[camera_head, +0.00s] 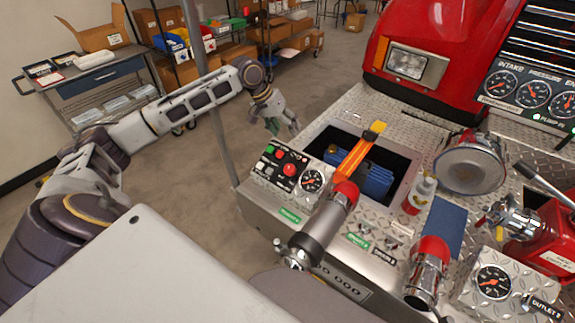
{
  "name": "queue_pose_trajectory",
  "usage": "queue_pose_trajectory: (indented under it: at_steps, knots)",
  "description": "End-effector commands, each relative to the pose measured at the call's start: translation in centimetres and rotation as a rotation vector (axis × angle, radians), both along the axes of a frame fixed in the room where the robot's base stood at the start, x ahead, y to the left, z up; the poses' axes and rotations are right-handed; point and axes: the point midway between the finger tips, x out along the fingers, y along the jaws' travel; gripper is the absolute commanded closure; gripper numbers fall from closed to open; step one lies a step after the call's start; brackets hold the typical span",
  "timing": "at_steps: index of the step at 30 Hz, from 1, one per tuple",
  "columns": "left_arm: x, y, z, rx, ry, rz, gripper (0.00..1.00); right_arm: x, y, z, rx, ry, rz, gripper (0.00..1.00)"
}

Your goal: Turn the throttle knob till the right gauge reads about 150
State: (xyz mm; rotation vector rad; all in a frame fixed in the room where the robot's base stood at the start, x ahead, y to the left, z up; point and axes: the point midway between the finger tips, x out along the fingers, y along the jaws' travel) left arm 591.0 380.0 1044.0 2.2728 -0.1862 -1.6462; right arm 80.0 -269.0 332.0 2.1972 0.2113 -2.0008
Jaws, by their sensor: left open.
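A silver control box (262,170) on the left end of the pump deck carries a red knob (289,169), a smaller red button, a green button and a round gauge (312,181). Its lettering is too small to read, so I cannot tell whether the red knob is the throttle. A dark gauge panel (518,101) at the far right holds several round gauges, the rightmost (564,104) near the picture edge; I cannot read its value. My left gripper (281,124) is open and empty, beyond the control box and apart from it. My right gripper is not in view.
Red-capped fittings (429,262), a bottle (419,194) and a large metal cap (469,164) crowd the deck. A grey post (222,140) stands left of it. Shelves and a cart stand behind.

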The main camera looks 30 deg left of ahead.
Motion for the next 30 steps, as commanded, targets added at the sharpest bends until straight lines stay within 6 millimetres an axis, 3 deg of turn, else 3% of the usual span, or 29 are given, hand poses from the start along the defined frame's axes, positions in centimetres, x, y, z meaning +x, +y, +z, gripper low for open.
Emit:
queue_pose_trajectory:
  at_steps: [7,18,30]
  knots:
    - [-2.0,-0.4,-0.5,-0.025,0.107,0.032,0.40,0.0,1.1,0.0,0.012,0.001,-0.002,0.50]
    - [-4.8,0.2,-1.2,-0.019,0.274,0.136,0.40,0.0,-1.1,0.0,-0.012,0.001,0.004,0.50]
    - [-4.8,0.3,-1.2,-0.028,0.290,0.181,0.40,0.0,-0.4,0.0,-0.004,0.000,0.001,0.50]
